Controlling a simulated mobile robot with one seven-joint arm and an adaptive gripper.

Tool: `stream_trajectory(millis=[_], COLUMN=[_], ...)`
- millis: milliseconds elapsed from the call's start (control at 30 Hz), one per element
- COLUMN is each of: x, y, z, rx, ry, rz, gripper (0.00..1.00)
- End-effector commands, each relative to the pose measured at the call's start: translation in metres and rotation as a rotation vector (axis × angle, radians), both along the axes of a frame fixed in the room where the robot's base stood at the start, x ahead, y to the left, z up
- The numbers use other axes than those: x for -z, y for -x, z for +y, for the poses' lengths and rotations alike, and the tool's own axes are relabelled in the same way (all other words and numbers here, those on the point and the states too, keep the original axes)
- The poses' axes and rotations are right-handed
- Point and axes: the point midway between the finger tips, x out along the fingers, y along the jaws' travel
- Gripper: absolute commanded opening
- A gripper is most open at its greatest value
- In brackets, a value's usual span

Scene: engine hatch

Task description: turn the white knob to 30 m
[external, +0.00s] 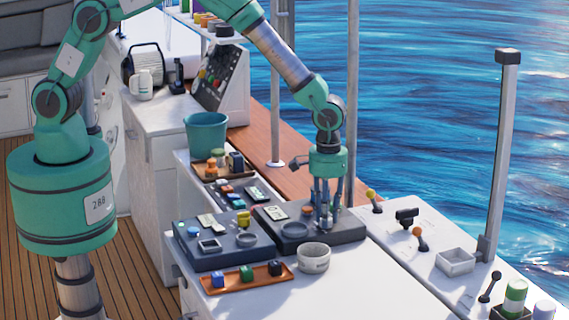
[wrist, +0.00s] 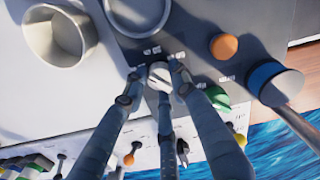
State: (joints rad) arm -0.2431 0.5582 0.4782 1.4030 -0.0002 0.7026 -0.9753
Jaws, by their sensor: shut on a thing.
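The white knob (wrist: 159,76) sits on a dark grey panel (wrist: 195,60), between my fingertips in the wrist view. My gripper (wrist: 160,72) points down at the panel and is shut on the knob, with fingers on both sides of it. Small white labels (wrist: 152,50) lie around the knob, too small to read, so I cannot tell its setting. In the external view my gripper (external: 325,224) stands over the right end of the dark panel (external: 348,229), and its fingers hide the knob.
An orange knob (wrist: 224,46) and a green knob (wrist: 217,97) are close to my fingers. A round ring (external: 295,230) is on the same panel. A metal pole (external: 353,100) rises behind my gripper.

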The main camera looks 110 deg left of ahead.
Motion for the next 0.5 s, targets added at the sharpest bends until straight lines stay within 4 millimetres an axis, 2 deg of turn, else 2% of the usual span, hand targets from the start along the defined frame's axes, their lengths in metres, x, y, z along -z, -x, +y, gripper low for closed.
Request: stream_trajectory(millis=[500], x=[0.0009], y=[-0.0001], z=[0.0007], rx=[0.472], ry=[-0.001], rz=[0.000], gripper=[0.00])
